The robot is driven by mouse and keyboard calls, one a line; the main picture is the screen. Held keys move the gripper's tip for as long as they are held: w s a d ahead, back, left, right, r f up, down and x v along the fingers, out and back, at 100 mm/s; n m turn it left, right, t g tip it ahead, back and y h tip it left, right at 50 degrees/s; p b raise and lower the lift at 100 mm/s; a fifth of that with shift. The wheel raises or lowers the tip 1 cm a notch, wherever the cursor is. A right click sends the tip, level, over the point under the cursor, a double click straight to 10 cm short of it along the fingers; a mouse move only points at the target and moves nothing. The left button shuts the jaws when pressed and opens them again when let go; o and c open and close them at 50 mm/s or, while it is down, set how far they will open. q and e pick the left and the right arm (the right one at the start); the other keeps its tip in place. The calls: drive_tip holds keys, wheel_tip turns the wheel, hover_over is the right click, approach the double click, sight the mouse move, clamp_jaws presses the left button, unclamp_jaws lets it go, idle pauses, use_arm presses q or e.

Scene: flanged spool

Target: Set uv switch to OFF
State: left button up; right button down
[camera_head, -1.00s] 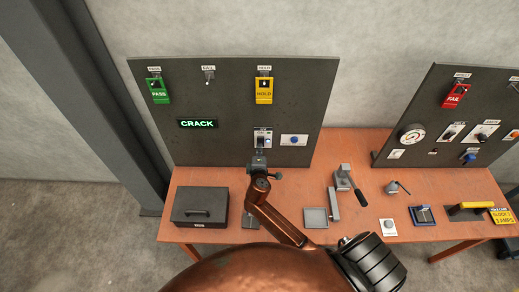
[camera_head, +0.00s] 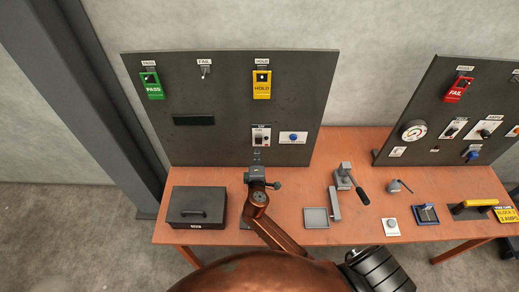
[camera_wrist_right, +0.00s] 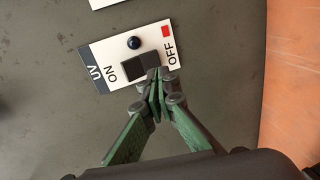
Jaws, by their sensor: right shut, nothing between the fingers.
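The UV switch plate (camera_head: 261,136) is a white plate low on the dark upright board. In the right wrist view it carries a black rocker (camera_wrist_right: 138,67) between ON and OFF, a dark unlit round lamp (camera_wrist_right: 133,42) and a red square by OFF. My right gripper (camera_wrist_right: 157,82) is shut and empty, its fingertips at the OFF end of the rocker, partly covering it. In the head view my right gripper (camera_head: 257,154) is small, just below the plate. The sign (camera_head: 194,120) on the board is dark. My left gripper is not in view.
A plate with a blue knob (camera_head: 293,138) is right of the UV plate. A grey case (camera_head: 197,212), a tray (camera_head: 316,218) and a lever fixture (camera_head: 344,177) stand on the orange table (camera_head: 360,148). A second board (camera_head: 440,110) stands at right.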

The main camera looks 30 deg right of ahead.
drive_tip(key=f+b+v, duration=0.1)
drive_tip(key=f+v, duration=0.1)
drive_tip(key=v, duration=0.7)
drive_tip(key=shift+s+a, duration=0.2)
drive_tip(key=shift+s, duration=0.25)
drive_tip(key=shift+f, duration=0.15)
